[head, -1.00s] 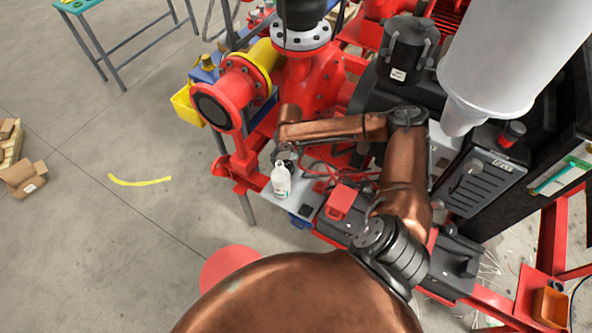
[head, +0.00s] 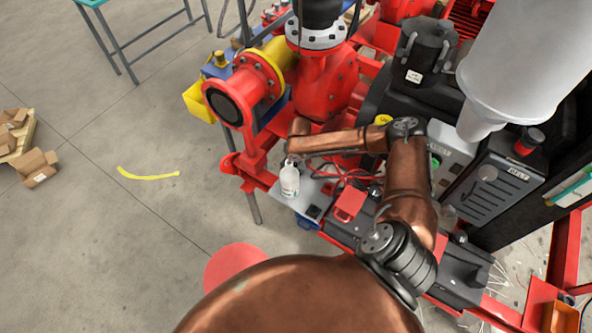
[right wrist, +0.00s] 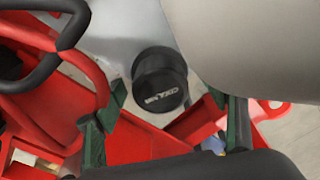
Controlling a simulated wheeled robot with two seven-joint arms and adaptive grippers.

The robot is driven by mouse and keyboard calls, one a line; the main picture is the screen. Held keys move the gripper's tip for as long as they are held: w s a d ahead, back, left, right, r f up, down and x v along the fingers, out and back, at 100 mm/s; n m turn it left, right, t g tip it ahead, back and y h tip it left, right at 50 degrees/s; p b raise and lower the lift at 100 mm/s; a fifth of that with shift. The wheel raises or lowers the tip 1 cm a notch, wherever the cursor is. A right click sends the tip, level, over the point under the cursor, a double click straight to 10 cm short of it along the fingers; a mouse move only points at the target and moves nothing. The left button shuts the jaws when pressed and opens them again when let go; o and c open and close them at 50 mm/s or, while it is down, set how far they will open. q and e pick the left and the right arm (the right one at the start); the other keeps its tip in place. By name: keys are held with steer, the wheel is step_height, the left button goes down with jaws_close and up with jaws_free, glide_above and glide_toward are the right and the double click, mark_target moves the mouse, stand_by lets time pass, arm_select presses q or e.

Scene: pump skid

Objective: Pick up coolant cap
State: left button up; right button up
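The coolant cap (right wrist: 160,80) is a short black cylinder with pale lettering in the right wrist view. It is near the middle, against a pale grey surface. My right gripper (right wrist: 168,100) is open, with one dark green finger to the left of the cap and one to the right. The fingers do not visibly touch the cap. In the head view my right arm reaches over the skid, its hand end just behind a white bottle (head: 290,180). I cannot make out the cap there. My left gripper is in neither current view.
A large pale rounded body (right wrist: 250,45) crowds the cap's right side, and a black curved handle (right wrist: 65,30) is at upper left. In the head view, a red flanged pipe (head: 235,98) stands behind the bottle. Open floor lies to the left.

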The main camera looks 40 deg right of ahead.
mark_target(295, 164)
steer(key=c, duration=1.2)
step_height(295, 164, up, 9)
steer(key=shift+f+p, duration=0.1)
steer(key=shift+p, duration=0.6)
steer(key=shift+r, duration=0.6)
steer(key=shift+w+a, duration=0.1)
